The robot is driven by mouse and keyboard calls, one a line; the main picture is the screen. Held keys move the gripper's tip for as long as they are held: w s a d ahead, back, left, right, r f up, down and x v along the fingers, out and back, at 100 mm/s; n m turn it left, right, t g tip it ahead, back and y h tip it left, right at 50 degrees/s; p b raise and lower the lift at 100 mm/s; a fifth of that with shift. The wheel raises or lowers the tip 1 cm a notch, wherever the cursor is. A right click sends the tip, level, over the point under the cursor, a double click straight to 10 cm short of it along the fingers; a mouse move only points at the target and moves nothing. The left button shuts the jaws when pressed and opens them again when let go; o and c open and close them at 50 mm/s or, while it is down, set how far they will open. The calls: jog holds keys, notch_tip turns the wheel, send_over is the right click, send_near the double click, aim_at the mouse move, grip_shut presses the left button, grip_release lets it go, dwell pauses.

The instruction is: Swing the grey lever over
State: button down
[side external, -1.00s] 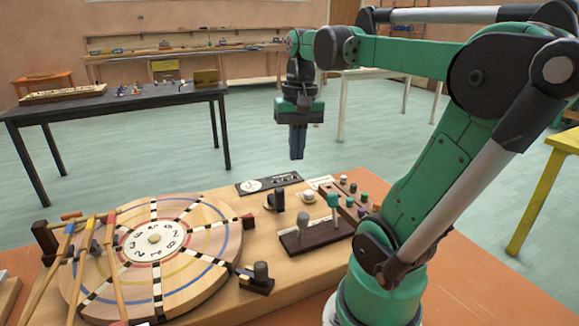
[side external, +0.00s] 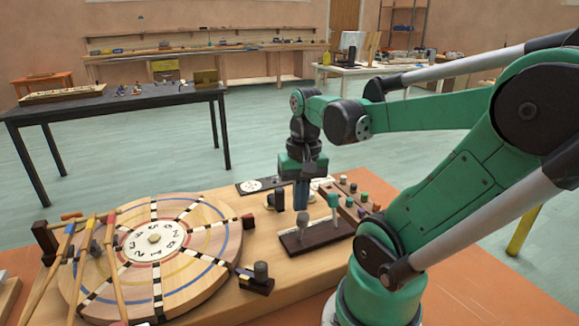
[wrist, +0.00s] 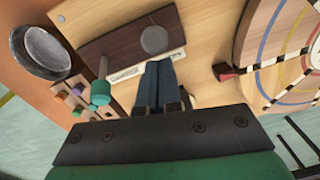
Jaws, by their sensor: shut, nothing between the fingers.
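A dark brown base (side external: 318,236) on the wooden board carries a grey-knobbed lever (side external: 302,219) and a teal-knobbed lever (side external: 333,201). In the wrist view the grey knob (wrist: 154,40) is near the base's right end and the teal knob (wrist: 100,93) stands to the left, closer to the camera. My gripper (side external: 301,208) is shut and empty, pointing down just behind and above the grey lever. In the wrist view its blue fingertips (wrist: 160,66) are close to the grey knob; I cannot tell whether they touch.
A large striped disc (side external: 210,240) with mallets over it fills the board's left. A row of small coloured knobs (side external: 363,197) lies right. A grey bowl (wrist: 45,50) shows in the wrist view.

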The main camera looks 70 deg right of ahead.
jog(key=shift+s+a+f, duration=0.15)
jog(key=shift+s+a, duration=0.5)
jog(key=shift+a, duration=0.15)
